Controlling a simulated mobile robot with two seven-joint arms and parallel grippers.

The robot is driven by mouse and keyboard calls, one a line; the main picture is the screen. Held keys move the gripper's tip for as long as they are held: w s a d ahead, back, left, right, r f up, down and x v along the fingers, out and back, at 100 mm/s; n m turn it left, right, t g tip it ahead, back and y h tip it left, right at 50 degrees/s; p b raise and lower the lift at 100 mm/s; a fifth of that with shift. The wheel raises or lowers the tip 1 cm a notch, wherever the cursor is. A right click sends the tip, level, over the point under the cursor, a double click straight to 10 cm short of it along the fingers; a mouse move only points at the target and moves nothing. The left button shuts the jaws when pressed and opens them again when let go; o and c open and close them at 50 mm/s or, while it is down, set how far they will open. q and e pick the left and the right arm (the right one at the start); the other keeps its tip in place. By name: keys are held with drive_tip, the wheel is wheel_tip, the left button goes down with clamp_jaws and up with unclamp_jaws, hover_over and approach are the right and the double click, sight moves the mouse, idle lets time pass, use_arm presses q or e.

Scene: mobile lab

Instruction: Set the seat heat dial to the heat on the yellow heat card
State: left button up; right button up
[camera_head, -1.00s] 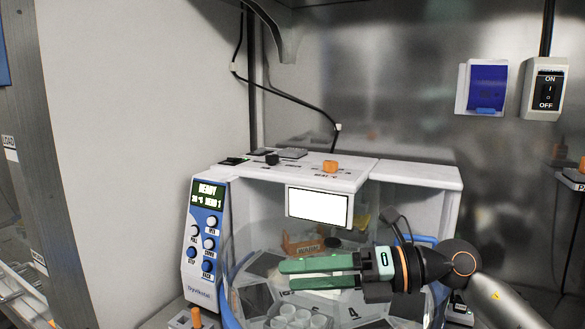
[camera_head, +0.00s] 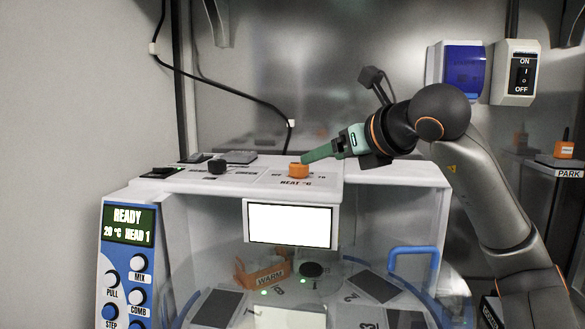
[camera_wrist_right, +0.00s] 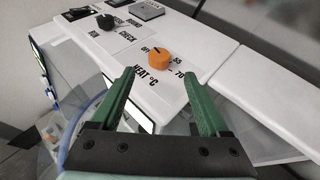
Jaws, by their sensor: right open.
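The orange heat dial (camera_head: 298,171) sits on the white top of the machine, above the print HEAT °C. In the right wrist view the dial (camera_wrist_right: 160,58) has the marks OFF, 55 and 70 around it; its pointer seems to face OFF, but this is hard to tell. My right gripper (camera_head: 308,159) reaches in from the right at the dial. In the wrist view its green fingers (camera_wrist_right: 160,82) are apart, with nothing between the tips; the dial lies just beyond them. I cannot make out a yellow heat card. My left gripper is not in view.
A black knob (camera_head: 217,167) and a grey block (camera_head: 239,157) stand left of the dial. The front panel display (camera_head: 128,224) reads READY, 20 °C, HEAD 1. A blank white plate (camera_head: 290,224) hangs below the dial. An orange WARM block (camera_head: 262,274) is inside the machine.

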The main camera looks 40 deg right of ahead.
sight(300, 166)
drive_tip(key=x, duration=1)
drive_tip(key=shift+w+f, duration=0.15)
drive_tip(key=shift+w, duration=0.05)
clamp_jaws()
